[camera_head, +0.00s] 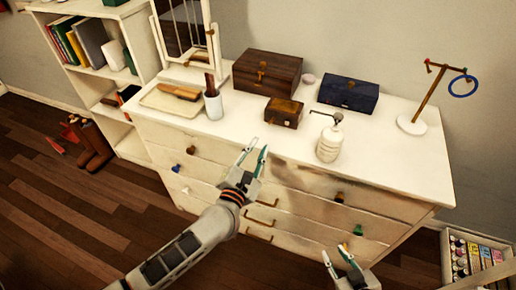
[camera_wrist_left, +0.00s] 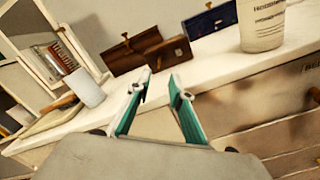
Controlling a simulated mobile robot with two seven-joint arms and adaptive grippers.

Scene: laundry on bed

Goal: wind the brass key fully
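Brass fittings show on several boxes on the white dresser, and I cannot tell for sure which is the key. The small brown box (camera_head: 283,112) has a brass piece on its upper side. The large wooden box (camera_head: 267,74) has a brass piece (camera_head: 262,68) on its front, and the blue box (camera_head: 348,95) has a small one. My left gripper (camera_head: 257,150) is open and empty in front of the dresser's edge, short of the small brown box. Its open fingers (camera_wrist_left: 159,84) also show in the left wrist view. My right gripper (camera_head: 336,252) is open and empty, low at the front.
A white pump bottle (camera_head: 328,144) stands right of the small box. A white cup (camera_head: 213,105) with a brush, a tray (camera_head: 172,102) and a mirror stand left. A brass stand (camera_head: 412,124) with a blue ring is at the right. Drawer knobs stick out below.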

